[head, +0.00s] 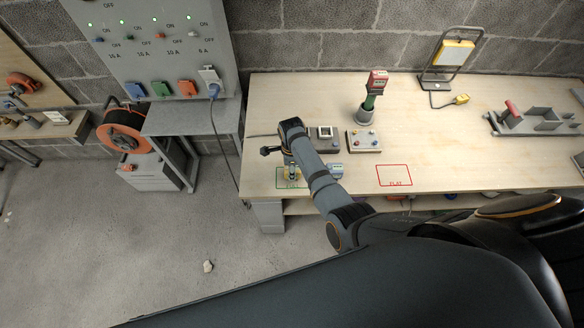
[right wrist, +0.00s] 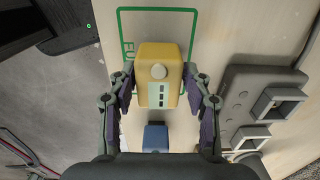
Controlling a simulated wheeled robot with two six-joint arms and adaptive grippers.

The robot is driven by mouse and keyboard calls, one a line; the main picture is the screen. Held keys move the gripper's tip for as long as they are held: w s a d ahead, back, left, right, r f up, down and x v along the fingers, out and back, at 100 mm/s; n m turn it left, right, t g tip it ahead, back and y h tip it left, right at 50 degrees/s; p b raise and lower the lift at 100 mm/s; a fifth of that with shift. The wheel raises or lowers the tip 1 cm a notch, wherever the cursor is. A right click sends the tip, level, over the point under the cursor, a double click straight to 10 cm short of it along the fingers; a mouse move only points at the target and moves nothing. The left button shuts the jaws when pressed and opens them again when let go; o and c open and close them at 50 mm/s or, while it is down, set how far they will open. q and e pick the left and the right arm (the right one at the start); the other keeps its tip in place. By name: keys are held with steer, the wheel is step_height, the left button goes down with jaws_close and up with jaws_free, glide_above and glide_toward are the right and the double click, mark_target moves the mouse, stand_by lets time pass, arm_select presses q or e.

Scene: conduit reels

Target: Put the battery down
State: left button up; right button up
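A yellow battery (right wrist: 159,75) with a pale round knob and a light label is between the fingers of my right gripper (right wrist: 159,80) in the right wrist view. Both fingertips appear to press on its sides. It is over the green outlined square (right wrist: 157,10) marked with a partly hidden "FU...". In the head view my right gripper (head: 292,168) is low over that square near the table's front-left edge, and the battery is small there. I cannot tell whether the battery's underside touches the table. My left gripper is not in view.
A blue-topped block (right wrist: 155,138) lies close beside the square. A grey box with square sockets (right wrist: 275,103) is near the right finger. A red outlined square (head: 394,175) is empty. A red-and-green tool (head: 374,90) stands in a holder farther back.

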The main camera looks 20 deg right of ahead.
steer(key=shift+o, duration=0.9)
steer(key=shift+d, duration=0.15)
steer(key=shift+r, duration=0.25)
step_height(320, 180, up, 7)
steer(key=p, duration=0.7)
steer(key=shift+r, duration=2.5)
